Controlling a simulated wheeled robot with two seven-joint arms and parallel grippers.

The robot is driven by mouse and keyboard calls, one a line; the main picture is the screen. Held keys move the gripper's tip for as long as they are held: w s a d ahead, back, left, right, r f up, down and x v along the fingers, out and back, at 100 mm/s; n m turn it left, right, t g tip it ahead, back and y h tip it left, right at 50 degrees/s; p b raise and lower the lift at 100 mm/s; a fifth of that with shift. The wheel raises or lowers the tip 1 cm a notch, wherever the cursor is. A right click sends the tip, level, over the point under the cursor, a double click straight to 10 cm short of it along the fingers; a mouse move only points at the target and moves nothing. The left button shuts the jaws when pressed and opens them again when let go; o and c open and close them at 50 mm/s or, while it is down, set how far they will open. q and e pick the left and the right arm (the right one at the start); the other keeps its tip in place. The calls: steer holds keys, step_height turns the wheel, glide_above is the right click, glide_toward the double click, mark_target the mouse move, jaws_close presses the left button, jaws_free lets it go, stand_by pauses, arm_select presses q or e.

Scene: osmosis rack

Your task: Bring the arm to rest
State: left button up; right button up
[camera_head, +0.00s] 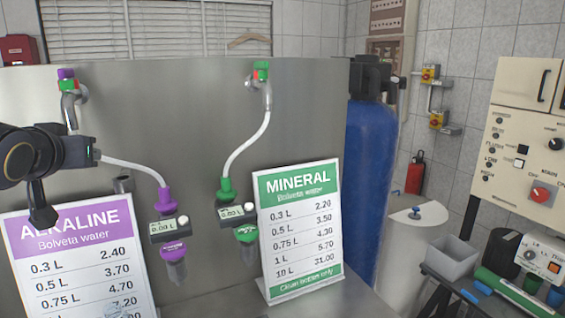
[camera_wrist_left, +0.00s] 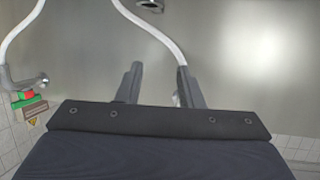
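My left arm (camera_head: 45,160) comes in from the left in the head view, in front of the steel panel and above the purple Alkaline sign (camera_head: 75,255). My left gripper (camera_wrist_left: 160,78) shows in the left wrist view with its two dark fingers apart. No held object shows between them. A white hose (camera_wrist_left: 160,30) passes close to the right finger in that view; I cannot tell whether they touch. My right gripper is in neither view.
The steel panel (camera_head: 310,120) carries a left tap (camera_head: 70,100), a right tap (camera_head: 262,85), hoses, and purple (camera_head: 165,200) and green (camera_head: 226,190) nozzles. A Mineral sign (camera_head: 300,235) stands right of centre. A blue tank (camera_head: 370,180) and control cabinet (camera_head: 515,150) are further right.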

arm_select(q)
steer(key=s+d+f+g+h, duration=0.2)
steer(key=s+d+f, duration=0.4)
steer(key=f, duration=0.5)
steer(key=s+d+f+m+g+h, duration=0.1)
steer(key=s+d+f+g+h, duration=0.2)
steer(key=s+d+f, duration=0.3)
steer(key=s+d+f+g+h, duration=0.3)
steer(key=s+d+f, duration=0.3)
steer(key=s+f, duration=0.5)
step_height(320, 180, down, 7)
steer(key=shift+f+m, duration=0.1)
steer(key=shift+m, duration=0.2)
steer(key=shift+s+d, duration=0.1)
steer(key=shift+s, duration=0.05)
